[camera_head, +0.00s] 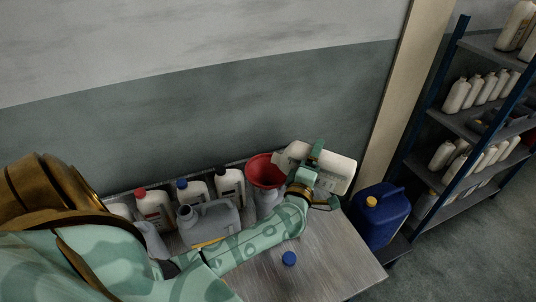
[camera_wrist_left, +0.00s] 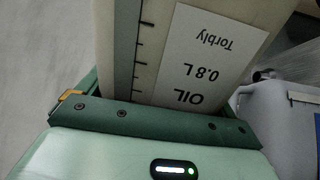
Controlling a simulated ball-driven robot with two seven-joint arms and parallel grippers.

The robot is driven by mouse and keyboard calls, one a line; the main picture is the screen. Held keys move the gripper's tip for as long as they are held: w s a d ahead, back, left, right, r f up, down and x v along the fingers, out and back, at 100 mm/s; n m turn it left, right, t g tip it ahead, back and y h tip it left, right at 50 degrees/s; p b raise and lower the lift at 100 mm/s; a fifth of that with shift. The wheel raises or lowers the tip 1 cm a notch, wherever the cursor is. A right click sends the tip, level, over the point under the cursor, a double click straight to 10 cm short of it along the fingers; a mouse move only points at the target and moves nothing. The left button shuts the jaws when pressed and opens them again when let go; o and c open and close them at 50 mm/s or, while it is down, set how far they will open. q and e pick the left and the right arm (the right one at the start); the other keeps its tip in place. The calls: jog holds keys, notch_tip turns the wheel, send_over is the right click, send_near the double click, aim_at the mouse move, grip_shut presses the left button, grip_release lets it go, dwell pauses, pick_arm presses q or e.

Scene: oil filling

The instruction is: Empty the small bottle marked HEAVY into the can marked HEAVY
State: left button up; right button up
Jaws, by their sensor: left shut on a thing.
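My left gripper (camera_head: 314,163) is shut on a white bottle (camera_head: 341,173), held tilted onto its side above the table, with its neck end pointing left toward the red funnel. In the left wrist view the bottle (camera_wrist_left: 150,60) fills the jaws, and its label (camera_wrist_left: 208,62) reads "OIL 0.8 L Torbly" upside down. The red funnel (camera_head: 264,171) stands in a grey container (camera_head: 267,204). A larger grey can with a handle (camera_head: 208,219) stands to its left. No HEAVY mark is legible. I cannot tell whether oil is flowing. My right gripper is not in view.
White bottles with red (camera_head: 153,207), blue (camera_head: 190,190) and black (camera_head: 229,187) caps stand along the wall. A blue jerrycan (camera_head: 377,217) stands right of the table, near a shelf (camera_head: 465,120).

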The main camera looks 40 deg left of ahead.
pick_arm(q)
jog(key=shift+w+d+f+m, duration=0.1)
jog(key=shift+w+f+m, duration=0.05)
jog(key=shift+m, duration=0.65)
jog(key=f+m, duration=0.1)
jog(key=f+m+p, duration=0.1)
jog(key=d+f+m, duration=0.1)
jog(key=shift+w+m+h+p, duration=0.25)
jog(key=shift+m+h+p, duration=0.05)
jog(key=m+p, duration=0.2)
jog(key=p, duration=0.1)
jog(key=r+m+p, duration=0.1)
jog(key=m+p, duration=0.1)
jog(key=m, duration=0.1)
jog(key=r+m+p, duration=0.1)
jog(key=m+p, duration=0.1)
jog(key=p, duration=0.1)
jog(key=shift+s+a+r+h+p, duration=0.15)
jog(key=shift+a+r+h+p, duration=0.15)
jog(key=shift+a+p, duration=0.1)
jog(key=f+m, duration=0.1)
jog(key=f+m+b, duration=0.1)
jog(key=m, duration=0.1)
jog(key=shift+d+f, duration=0.15)
jog(key=shift+d, duration=0.05)
jog(key=shift+f+m, duration=0.2)
jog(key=shift+m, duration=0.7)
jog(key=shift+a+f+m, duration=0.1)
jog(key=shift+f+m, duration=0.1)
jog(key=shift+m, duration=0.3)
